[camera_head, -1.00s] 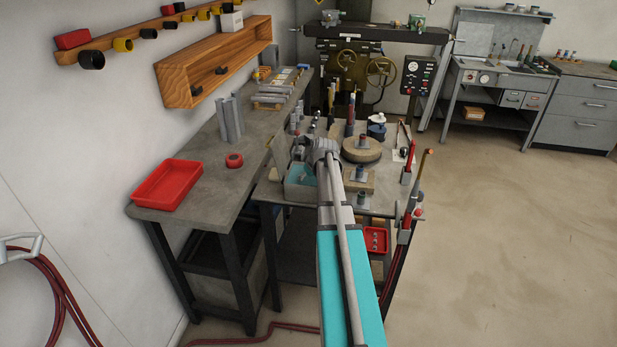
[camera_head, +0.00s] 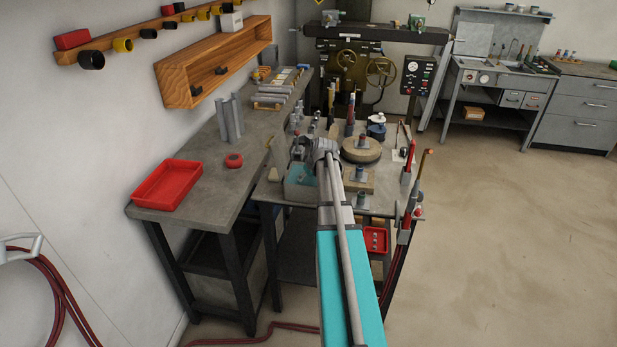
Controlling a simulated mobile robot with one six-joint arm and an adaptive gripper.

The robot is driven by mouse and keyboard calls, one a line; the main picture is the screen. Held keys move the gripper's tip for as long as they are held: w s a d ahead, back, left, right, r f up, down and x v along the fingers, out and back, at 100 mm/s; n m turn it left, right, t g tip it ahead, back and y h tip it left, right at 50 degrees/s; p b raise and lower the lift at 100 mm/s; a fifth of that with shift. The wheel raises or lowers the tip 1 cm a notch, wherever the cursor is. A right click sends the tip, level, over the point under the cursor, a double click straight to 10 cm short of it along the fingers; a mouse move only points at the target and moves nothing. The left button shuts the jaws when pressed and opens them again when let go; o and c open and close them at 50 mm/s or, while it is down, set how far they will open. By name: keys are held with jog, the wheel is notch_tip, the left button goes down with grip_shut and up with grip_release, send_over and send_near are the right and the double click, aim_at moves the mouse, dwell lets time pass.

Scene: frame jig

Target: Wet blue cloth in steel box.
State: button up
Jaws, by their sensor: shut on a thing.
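The steel box (camera_head: 298,196) stands at the near left of the welding-type table, open at the top, with blue-green showing inside. My gripper (camera_head: 304,164) is small and partly hidden by my own wrist; it points down over the box. It is shut on the blue cloth, of which only a little blue-green (camera_head: 302,175) shows at the box's mouth. I cannot clearly tell the cloth from the liquid in the box, or whether the cloth touches it.
A round wooden-looking disc (camera_head: 361,149) and a block with a peg (camera_head: 359,178) stand right of my wrist. Upright torches (camera_head: 409,165) line the table's right edge. A grey bench (camera_head: 205,190) on the left holds a red tray (camera_head: 167,186) and a red ring (camera_head: 234,160).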

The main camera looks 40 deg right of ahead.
jog(key=shift+r, duration=0.15)
jog(key=shift+r+p, duration=3.4)
jog(key=shift+p, duration=0.1)
jog(key=shift+r, duration=0.1)
notch_tip(320, 180, up, 6)
jog(key=p, duration=0.6)
